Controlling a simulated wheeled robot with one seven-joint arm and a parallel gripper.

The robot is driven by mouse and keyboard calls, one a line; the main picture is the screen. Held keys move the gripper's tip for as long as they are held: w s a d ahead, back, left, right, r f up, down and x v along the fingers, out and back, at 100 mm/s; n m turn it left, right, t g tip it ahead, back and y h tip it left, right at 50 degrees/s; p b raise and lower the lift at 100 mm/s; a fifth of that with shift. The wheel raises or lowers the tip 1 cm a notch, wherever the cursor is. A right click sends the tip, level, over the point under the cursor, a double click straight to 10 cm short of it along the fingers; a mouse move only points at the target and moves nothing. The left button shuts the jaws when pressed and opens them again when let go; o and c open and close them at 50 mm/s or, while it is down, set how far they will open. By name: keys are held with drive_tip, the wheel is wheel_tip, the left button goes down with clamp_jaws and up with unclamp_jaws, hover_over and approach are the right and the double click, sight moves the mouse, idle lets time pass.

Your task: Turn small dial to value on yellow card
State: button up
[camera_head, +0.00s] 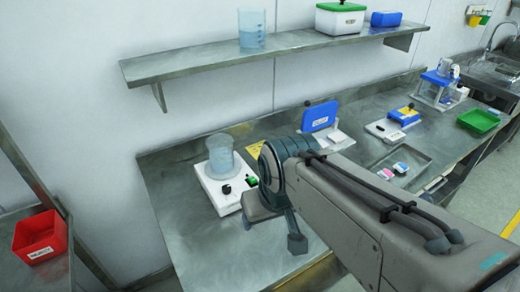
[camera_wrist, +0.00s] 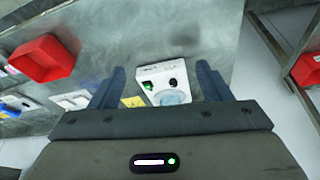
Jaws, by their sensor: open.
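A white dosing unit (camera_head: 225,196) stands on the steel bench with a beaker (camera_head: 220,158) on top. It has a black dial (camera_head: 227,189) and a green knob (camera_head: 251,181) on its front. In the wrist view the unit (camera_wrist: 150,73) lies beyond and between my fingers, with the black dial (camera_wrist: 172,82) and green knob (camera_wrist: 147,86). A yellow card (camera_head: 256,149) is behind my arm, partly hidden; it also shows in the wrist view (camera_wrist: 133,101). Its writing is unreadable. My gripper (camera_wrist: 160,70) is open and empty, apart from the unit.
A blue-lidded device (camera_head: 320,117), a balance (camera_head: 385,130) and a green tray (camera_head: 478,120) stand further right on the bench. A shelf (camera_head: 280,47) hangs above. A red bin (camera_head: 40,237) sits at left. The bench front left of the unit is clear.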

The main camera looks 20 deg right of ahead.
idle(0.3)
drive_tip(key=c, duration=0.4)
drive_tip(key=shift+w, duration=0.3)
drive_tip(key=shift+c, duration=0.3)
drive_tip(key=g+b, duration=0.4)
drive_tip(key=b, duration=0.6)
hover_over(226, 188)
wheel_tip(226, 188, down, 7)
wheel_tip(226, 188, down, 14)
drive_tip(key=shift+r, duration=0.25)
drive_tip(key=c, duration=1)
